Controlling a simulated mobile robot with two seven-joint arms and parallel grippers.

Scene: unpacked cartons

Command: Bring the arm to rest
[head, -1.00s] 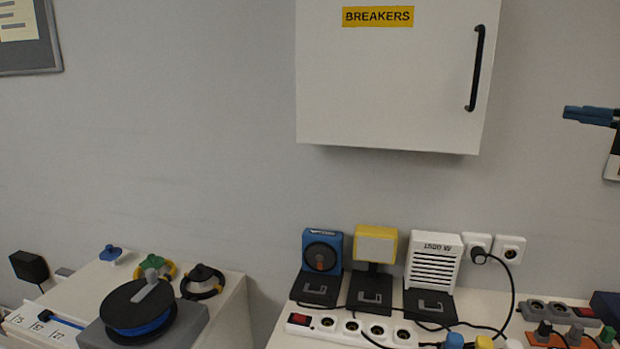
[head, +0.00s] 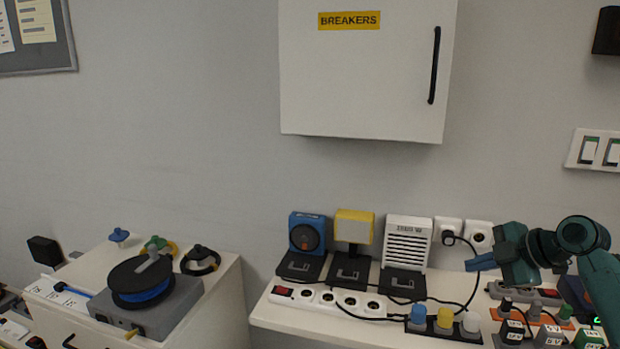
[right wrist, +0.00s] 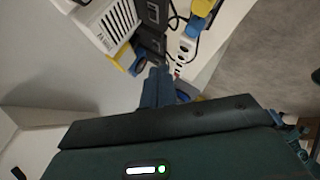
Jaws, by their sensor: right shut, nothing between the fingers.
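My right gripper (head: 474,264) shows at the right of the head view, with its teal arm coming in from the right edge. Its blue fingers are together with nothing between them, and they point left. In that view it overlaps the right part of the bench (head: 262,314), near the white sockets and the black cord. The right wrist view shows the closed blue fingers (right wrist: 156,88) in front of the bench items. I cannot tell its exact height above the bench. My left gripper is not in view.
A BREAKERS cabinet (head: 365,85) hangs on the wall. On the bench stand a blue device (head: 306,232), a yellow lamp (head: 354,228), a white heater-like box (head: 407,243) and a power strip (head: 325,299). A cable reel (head: 150,282) sits at left.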

